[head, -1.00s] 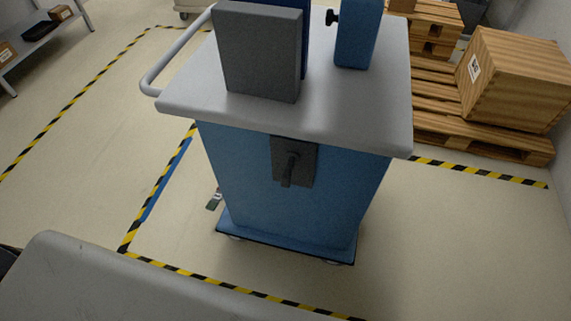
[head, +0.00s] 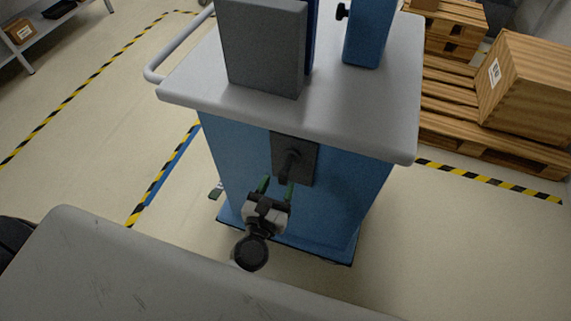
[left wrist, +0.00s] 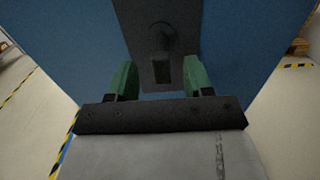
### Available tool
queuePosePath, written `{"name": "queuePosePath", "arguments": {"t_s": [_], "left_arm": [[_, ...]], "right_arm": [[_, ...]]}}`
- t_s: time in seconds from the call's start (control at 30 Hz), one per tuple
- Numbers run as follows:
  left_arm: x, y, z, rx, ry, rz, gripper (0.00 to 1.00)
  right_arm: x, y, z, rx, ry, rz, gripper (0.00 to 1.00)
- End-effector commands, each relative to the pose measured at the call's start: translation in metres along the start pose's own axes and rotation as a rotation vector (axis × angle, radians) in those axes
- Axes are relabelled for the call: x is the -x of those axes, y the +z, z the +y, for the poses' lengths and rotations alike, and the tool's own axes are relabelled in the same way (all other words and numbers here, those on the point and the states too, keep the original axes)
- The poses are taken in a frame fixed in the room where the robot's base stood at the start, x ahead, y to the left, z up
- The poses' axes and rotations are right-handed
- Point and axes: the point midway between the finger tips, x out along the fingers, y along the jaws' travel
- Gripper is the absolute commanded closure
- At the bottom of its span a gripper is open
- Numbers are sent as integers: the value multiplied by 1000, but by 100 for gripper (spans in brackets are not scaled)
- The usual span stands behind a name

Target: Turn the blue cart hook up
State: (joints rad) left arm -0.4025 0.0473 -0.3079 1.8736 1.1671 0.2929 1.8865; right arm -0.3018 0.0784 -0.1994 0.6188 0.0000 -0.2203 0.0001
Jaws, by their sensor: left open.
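The blue cart (head: 335,190) stands in front of me with a grey top. A dark plate (head: 306,150) on its near face carries the dark hook (head: 288,163), which points down. My left gripper (head: 277,184) is open just below the hook, its green fingers pointing up toward the plate. In the left wrist view the open fingers (left wrist: 160,78) stand to either side of the lower part of the dark plate (left wrist: 135,22). The hook (left wrist: 163,38) shows dimly there, end-on, and I cannot tell if the fingers touch anything. My right gripper is not in view.
A grey box (head: 262,50) and a blue upright part (head: 368,35) stand on the cart top. A handle rail (head: 175,52) is at its left. Wooden pallets (head: 450,125) with a crate (head: 535,90) lie at the right. Open floor with striped tape surrounds the cart.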

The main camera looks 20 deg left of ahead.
Motion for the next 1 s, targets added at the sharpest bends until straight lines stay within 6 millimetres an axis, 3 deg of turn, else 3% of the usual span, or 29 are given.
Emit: {"name": "queuePosePath", "arguments": {"t_s": [0.1,0.3,0.7,1.0], "left_arm": [[-24,3,0,-1,-1,-1,49],[-50,1,0,-2,-2,0,49],[-58,-1,0,-3,-2,2,49],[-57,-1,0,-3,-2,1,93]], "right_arm": [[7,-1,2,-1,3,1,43],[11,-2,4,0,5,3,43],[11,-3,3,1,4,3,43],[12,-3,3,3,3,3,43]]}}
